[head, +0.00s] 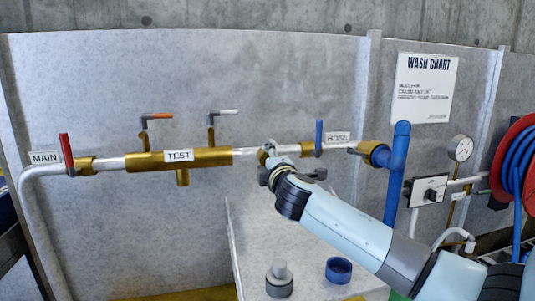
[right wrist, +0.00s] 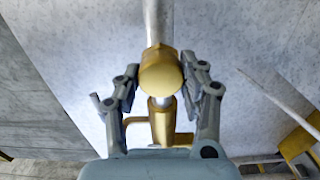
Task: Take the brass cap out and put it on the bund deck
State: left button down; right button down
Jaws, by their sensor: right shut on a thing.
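My right gripper (head: 272,166) is at the pipe run on the wall, between the TEST and HOSE labels. In the right wrist view, its two fingers (right wrist: 161,80) are shut on a round brass cap (right wrist: 160,74), which sits between them in line with a pale pipe and a brass fitting (right wrist: 162,122). Whether the cap is still seated on the fitting cannot be told. In the head view the gripper mostly hides it. A pale grey deck (head: 262,245), likely the bund deck, lies below the gripper. My left gripper is not in view.
A grey cylindrical piece (head: 279,286) and a blue ring (head: 339,270) stand on the deck's front part; its back left is bare. A red-handled valve (head: 66,150), a blue-handled valve (head: 319,137) and a blue pipe (head: 396,170) flank the work area.

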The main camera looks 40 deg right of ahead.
jog(key=n+p, duration=0.1)
jog(key=n, duration=0.1)
jog(key=shift+n, duration=0.3)
jog(key=c, duration=0.7)
grip_release()
jog(key=shift+w+a, duration=0.1)
jog(key=shift+o, duration=0.2)
jog(key=shift+c, duration=0.4)
